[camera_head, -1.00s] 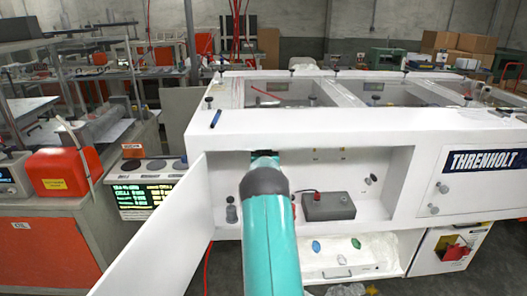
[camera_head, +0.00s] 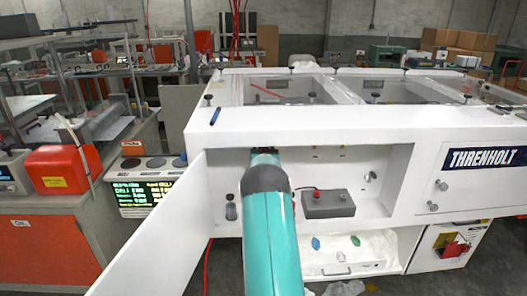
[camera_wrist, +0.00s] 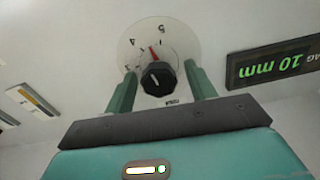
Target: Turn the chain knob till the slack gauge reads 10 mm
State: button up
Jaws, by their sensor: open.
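In the wrist view a black knob (camera_wrist: 158,78) sits on a round pale dial with numbers and a red mark. My gripper (camera_wrist: 161,70) is open. Its two green fingers stand apart on the left and right of the knob, with visible gaps; no contact shows. In the head view my arm reaches into the open recess of the white machine (camera_head: 330,120) and hides the knob and gauge.
A grey box with a red button (camera_head: 328,204) stands in the recess, right of my arm. A small dark bottle (camera_head: 231,208) stands left of it. The open white door (camera_head: 160,235) borders the left side. A blue pen (camera_head: 215,116) lies on the ledge above.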

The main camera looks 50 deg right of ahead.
jog(key=v, duration=1.3)
jog(key=shift+s+a, duration=0.25)
jog(key=shift+s, duration=0.05)
